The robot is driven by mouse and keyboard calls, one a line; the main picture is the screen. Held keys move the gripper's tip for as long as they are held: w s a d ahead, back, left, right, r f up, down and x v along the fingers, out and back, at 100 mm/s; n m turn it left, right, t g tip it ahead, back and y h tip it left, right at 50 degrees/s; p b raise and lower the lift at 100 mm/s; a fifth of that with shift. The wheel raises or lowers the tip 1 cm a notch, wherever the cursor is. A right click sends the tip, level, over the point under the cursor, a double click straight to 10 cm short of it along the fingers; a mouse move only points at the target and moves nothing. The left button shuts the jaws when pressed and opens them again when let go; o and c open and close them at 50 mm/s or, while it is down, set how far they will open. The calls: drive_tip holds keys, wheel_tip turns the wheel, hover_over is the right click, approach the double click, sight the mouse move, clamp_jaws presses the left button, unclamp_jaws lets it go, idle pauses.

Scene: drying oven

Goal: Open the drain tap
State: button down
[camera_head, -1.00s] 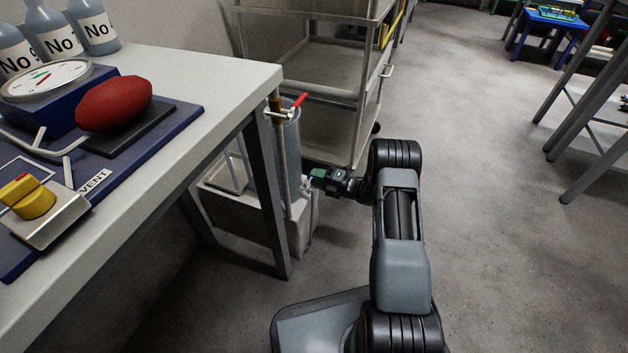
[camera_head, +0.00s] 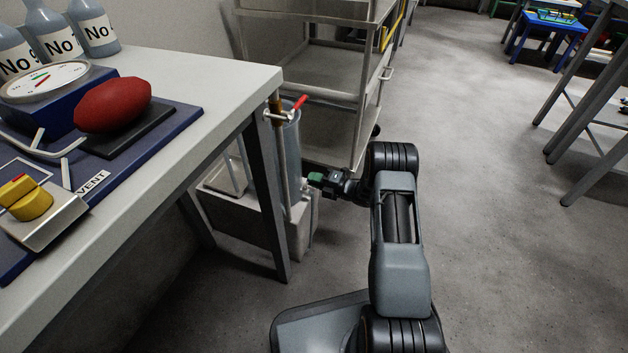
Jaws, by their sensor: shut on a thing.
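My gripper (camera_head: 314,180) reaches left to the low end of a clear upright cylinder (camera_head: 292,150) beside the table leg. Its green-tipped jaws are shut on a small part at the cylinder's lower right side, which I take to be the drain tap; the jaws mostly hide it. A pale pipe runs up beside the cylinder, with a brass fitting and a red lever (camera_head: 299,103) at its top. The cylinder stands at a pale box-like base (camera_head: 240,205) on the floor. The tap handle's exact angle is too small to tell.
A grey table (camera_head: 200,150) fills the left, with a blue board, a red oval bulb (camera_head: 112,104), a yellow knob (camera_head: 26,198) and labelled bottles (camera_head: 94,28). A steel trolley (camera_head: 330,115) stands close behind the cylinder.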

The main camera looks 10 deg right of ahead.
drive_tip(key=shift+s+a+m+t+h, duration=0.2)
drive_tip(key=shift+s+m+t+h, duration=0.7)
drive_tip(key=shift+m+h, duration=2.4)
drive_tip(key=shift+s+a+m+t+h, duration=0.2)
drive_tip(key=shift+s+m+t+h, duration=0.7)
drive_tip(key=shift+m+h, duration=2.35)
drive_tip(key=shift+s+a+m+t+h, duration=0.2)
drive_tip(key=shift+s+m+t+h, duration=1.1)
drive_tip(key=shift+h, duration=3.65)
drive_tip(key=shift+w+m+g, duration=0.35)
drive_tip(key=shift+m+g, duration=0.1)
drive_tip(key=shift+g, duration=0.05)
drive_tip(key=c, duration=1.2)
unclamp_jaws()
